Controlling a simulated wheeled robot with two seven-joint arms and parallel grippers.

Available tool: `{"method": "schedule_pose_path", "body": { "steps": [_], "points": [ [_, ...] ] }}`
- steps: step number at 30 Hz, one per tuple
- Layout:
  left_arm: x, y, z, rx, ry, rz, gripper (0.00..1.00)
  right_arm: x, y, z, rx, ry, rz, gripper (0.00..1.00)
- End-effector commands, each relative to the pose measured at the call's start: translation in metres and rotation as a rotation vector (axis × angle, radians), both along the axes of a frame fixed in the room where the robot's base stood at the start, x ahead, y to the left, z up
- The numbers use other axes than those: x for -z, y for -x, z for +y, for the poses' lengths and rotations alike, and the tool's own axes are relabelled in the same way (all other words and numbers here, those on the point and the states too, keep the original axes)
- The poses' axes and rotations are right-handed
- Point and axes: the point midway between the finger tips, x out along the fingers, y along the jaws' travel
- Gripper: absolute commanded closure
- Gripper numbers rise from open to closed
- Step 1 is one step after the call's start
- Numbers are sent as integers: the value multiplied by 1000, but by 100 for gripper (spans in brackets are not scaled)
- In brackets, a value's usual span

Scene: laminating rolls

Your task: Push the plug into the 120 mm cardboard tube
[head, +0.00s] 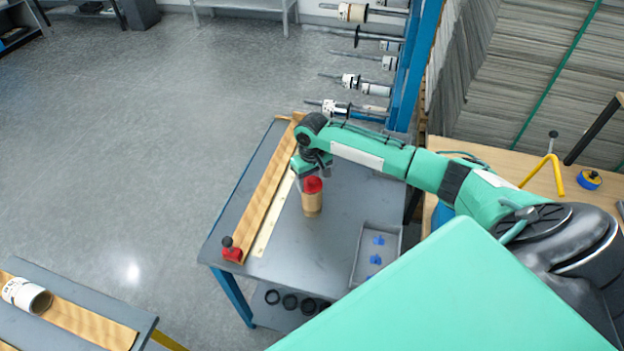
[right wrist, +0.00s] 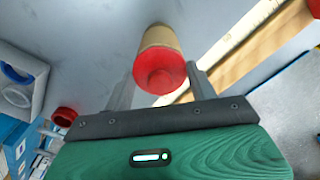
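A short tan cardboard tube (head: 312,205) stands upright on the grey table, with the red plug (head: 313,185) at its top end. In the right wrist view the red plug (right wrist: 160,72) faces the camera and covers the near end of the tube (right wrist: 160,38). How deep the plug sits is hard to tell. My right gripper (head: 311,176) is just above the plug. In the right wrist view its two fingers (right wrist: 160,88) are apart, one on each side of the plug, with gaps visible. My left gripper is not in view.
A wooden board (head: 267,190) with a red clamp (head: 232,250) lies along the table's left side, beside a pale strip (head: 272,217). A grey tray (head: 364,268) holding blue pieces is at the right. Black rings (head: 290,301) lie on the lower shelf.

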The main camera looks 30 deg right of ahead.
Motion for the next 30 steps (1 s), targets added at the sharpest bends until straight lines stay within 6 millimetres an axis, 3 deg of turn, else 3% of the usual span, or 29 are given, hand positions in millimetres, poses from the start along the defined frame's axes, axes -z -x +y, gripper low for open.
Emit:
{"method": "schedule_pose_path", "body": {
  "steps": [1,2,14,17,30],
  "points": [
    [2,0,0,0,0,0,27,14,8,4,-5,-1,23,23],
    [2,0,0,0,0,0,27,14,8,4,-5,-1,23,17],
    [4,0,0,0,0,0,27,9,8,3,-5,-2,21,17],
    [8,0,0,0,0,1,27,-4,7,3,-5,0,17,17],
    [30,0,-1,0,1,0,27,-108,6,4,-3,3,-1,17]
  ]
}}
